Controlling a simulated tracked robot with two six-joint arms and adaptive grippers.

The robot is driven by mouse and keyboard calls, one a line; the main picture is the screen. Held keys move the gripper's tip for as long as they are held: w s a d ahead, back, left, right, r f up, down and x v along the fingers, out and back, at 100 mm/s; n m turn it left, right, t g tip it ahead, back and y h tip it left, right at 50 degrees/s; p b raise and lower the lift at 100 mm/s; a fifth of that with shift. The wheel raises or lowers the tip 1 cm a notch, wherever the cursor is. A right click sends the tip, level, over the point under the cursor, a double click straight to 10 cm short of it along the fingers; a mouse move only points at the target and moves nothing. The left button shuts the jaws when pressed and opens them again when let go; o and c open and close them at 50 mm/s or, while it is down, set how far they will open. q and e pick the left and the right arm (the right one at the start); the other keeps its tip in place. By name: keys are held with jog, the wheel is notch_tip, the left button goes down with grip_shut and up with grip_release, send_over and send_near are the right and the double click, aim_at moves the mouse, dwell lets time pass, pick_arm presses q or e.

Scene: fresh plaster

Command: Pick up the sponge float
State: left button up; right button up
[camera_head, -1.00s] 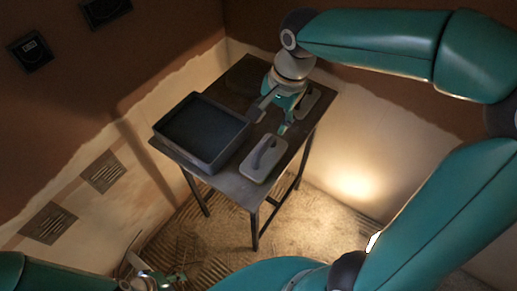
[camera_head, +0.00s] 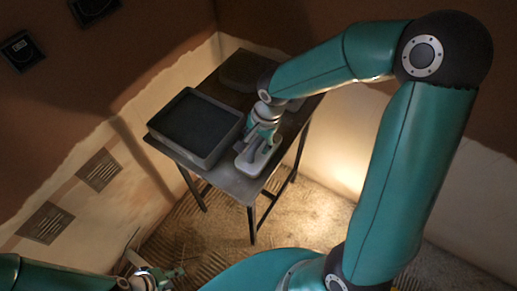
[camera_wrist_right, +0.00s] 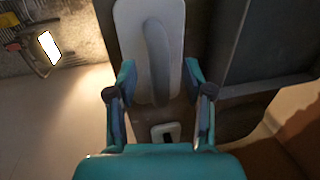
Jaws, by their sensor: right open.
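A float with a pale rounded plate and a grey bar handle (camera_head: 257,168) lies flat near the table's front right corner. In the right wrist view the float (camera_wrist_right: 131,30) points up away from my right gripper (camera_wrist_right: 158,74). The gripper is open, its fingers either side of the handle's near end. In the head view my right gripper (camera_head: 262,142) is low over this float and hides part of it. A second float (camera_head: 295,104) lies behind, mostly hidden by my arm. I cannot tell which has a sponge face. My left gripper (camera_head: 157,277) is low at the left, away from the table.
A dark rectangular tub (camera_head: 207,166) stands on the table (camera_head: 228,181), close to the left of the near float. A dark flat item (camera_head: 240,70) lies at the table's back.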

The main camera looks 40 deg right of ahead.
jog(key=shift+w+a+f, duration=0.1)
jog(key=shift+w+f, duration=0.1)
jog(key=shift+f, duration=0.9)
grip_shut()
